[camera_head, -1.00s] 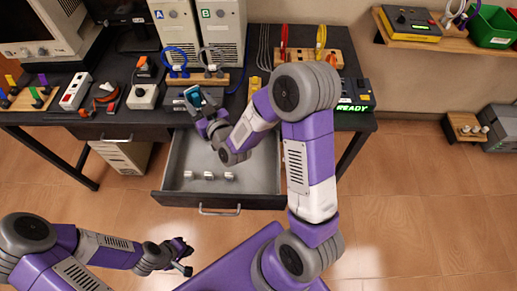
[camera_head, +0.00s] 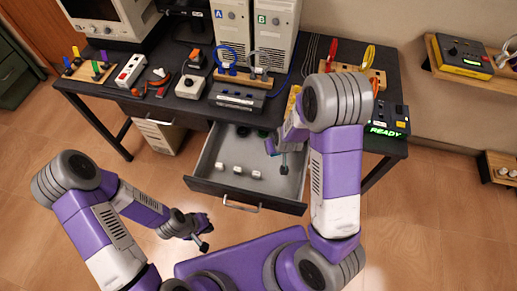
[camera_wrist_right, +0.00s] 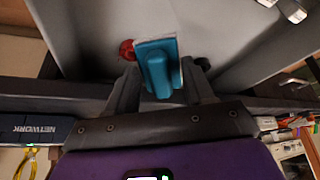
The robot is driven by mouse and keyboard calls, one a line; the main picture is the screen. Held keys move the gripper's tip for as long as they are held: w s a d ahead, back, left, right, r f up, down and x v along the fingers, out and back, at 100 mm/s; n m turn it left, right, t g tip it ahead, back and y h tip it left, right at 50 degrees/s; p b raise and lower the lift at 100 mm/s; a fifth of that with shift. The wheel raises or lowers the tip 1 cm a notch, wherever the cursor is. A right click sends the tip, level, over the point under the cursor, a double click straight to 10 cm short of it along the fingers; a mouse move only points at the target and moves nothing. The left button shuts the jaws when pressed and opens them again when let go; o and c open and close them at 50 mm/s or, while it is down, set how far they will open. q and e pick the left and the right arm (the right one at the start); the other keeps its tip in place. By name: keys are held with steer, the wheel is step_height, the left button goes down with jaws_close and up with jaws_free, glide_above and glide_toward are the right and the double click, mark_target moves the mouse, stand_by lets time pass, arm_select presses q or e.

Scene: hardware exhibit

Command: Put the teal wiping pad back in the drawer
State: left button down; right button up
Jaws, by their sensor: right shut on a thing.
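The teal wiping pad (camera_wrist_right: 157,68) is held between the fingers of my right gripper (camera_wrist_right: 160,85) in the right wrist view, with the grey drawer interior behind it. In the head view the right gripper (camera_head: 279,150) is over the right part of the open drawer (camera_head: 210,152), and the pad is hidden by my arm. I cannot tell whether the pad touches the drawer floor. My left gripper (camera_head: 204,232) is open and empty, in front of the drawer and to its left, over the floor.
White blocks (camera_head: 237,170) lie in a row near the drawer's front. Dark round items (camera_head: 243,131) sit at its back. The desk above holds a dark grey box (camera_head: 237,97), a cable rack (camera_head: 240,79) and a READY device (camera_head: 386,126). The drawer's middle is clear.

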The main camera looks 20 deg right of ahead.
steer(key=s+d+m+g+p, duration=0.1)
steer(key=s+g, duration=0.4)
steer(key=s, duration=0.2)
steer(key=f, duration=0.2)
steer(key=f+b, duration=0.2)
steer(key=f, duration=0.1)
steer(key=shift+s+d+f, duration=0.15)
steer(key=shift+s+f, duration=0.1)
steer(key=shift+f, duration=0.05)
steer(key=shift+f+b, duration=0.9)
steer(key=shift+f, duration=1.25)
steer(key=shift+c, duration=0.3)
steer(key=o, duration=1)
step_height(320, 180, up, 12)
steer(key=p, duration=0.4)
steer(key=shift+p, duration=0.3)
